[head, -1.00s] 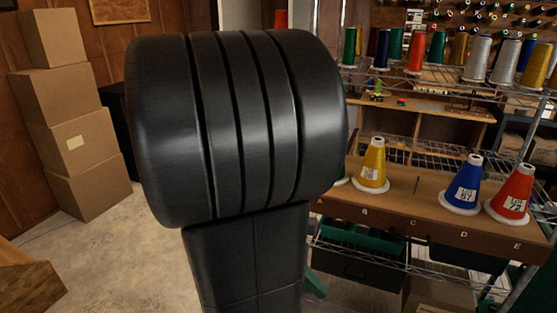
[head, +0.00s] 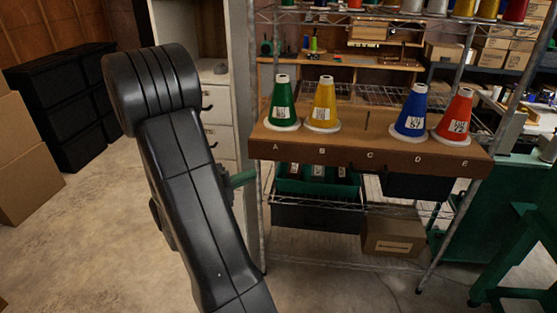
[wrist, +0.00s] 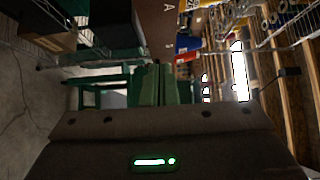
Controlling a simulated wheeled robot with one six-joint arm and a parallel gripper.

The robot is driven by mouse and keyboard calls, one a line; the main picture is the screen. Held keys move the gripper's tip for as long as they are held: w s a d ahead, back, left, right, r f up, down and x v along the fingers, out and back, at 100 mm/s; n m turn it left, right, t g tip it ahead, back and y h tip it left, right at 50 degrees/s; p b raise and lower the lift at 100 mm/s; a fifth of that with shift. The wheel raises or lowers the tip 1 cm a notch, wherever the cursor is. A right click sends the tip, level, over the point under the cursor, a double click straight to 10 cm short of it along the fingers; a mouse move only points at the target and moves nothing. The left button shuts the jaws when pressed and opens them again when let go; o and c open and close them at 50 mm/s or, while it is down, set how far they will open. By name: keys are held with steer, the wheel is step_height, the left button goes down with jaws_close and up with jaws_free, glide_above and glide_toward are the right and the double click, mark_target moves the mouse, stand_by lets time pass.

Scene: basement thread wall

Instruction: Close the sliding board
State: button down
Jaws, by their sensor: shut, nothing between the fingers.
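The brown sliding board (head: 350,157) sticks out of the wire rack at mid height, with letters A to E on its front edge. Green (head: 283,105), yellow (head: 324,106), blue (head: 411,112) and red (head: 456,117) thread cones stand upright on it; the peg at C is bare. My gripper's green fingers (head: 243,178) show just left of the board's A end and below it, partly hidden by my arm. In the wrist view the fingers (wrist: 155,85) are shut and empty, and the board's face (wrist: 155,25) lies above them. Contact cannot be told.
Wire rack posts (head: 257,200) flank the board. A green bin (head: 315,182) and a cardboard box (head: 392,237) sit below. A white drawer cabinet (head: 218,130) stands behind my arm. A green metal stand (head: 510,240) is at right. The floor at left is open.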

glide_toward(287, 154)
steer(key=d, duration=0.4)
steer(key=shift+w+d+r+p, duration=0.1)
steer(key=shift+w+d+p, duration=0.1)
steer(key=shift+w, duration=0.3)
steer(key=shift+w+d+p, duration=0.15)
steer(key=shift+w, duration=0.3)
steer(key=shift+w+d, duration=0.1)
steer(key=shift+w, duration=0.5)
